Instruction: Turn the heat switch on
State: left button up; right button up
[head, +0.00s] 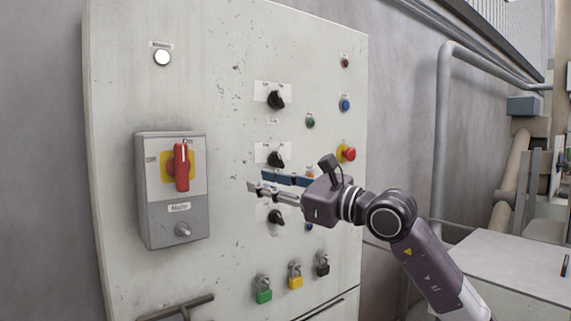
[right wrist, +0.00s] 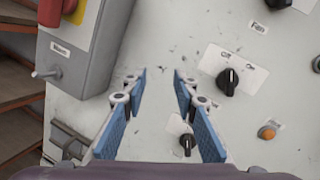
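Three black rotary knobs sit in a column on the pale panel: a top knob (head: 276,99), a middle knob (head: 275,159) and a lower knob (head: 275,216). A small "Fan" label lies between the top two; I cannot read a heat label. In the right wrist view the middle knob (right wrist: 228,80) has a white Off/On plate and the lower knob (right wrist: 187,143) is partly behind a finger. My right gripper (head: 260,186) is open and empty in front of the panel, between the middle and lower knobs in the head view. It also shows in the right wrist view (right wrist: 160,78). My left gripper is not in view.
A grey switch box (head: 172,218) with a red handle (head: 181,167) stands out left of the knobs. A red emergency button (head: 347,153) and small coloured buttons are at right. Padlocks (head: 295,276) hang below. A grey pipe (head: 443,130) runs right of the panel.

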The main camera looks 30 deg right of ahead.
aim_at(281, 162)
jog(key=s+d+r+m+h, duration=0.1)
jog(key=d+r+h, duration=0.3)
jog(key=d, duration=0.6)
jog(key=shift+h, duration=0.8)
jog(key=w+p, duration=0.1)
jog(key=w, duration=0.1)
jog(key=w+p, duration=0.1)
jog(key=w, duration=0.1)
jog(key=w+f+p, duration=0.1)
jog(key=w, duration=0.1)
jog(key=shift+w+a, duration=0.25)
jog(key=shift+a, duration=0.15)
jog(key=shift+w, duration=0.55)
jog(key=shift+f, duration=0.1)
grip_shut()
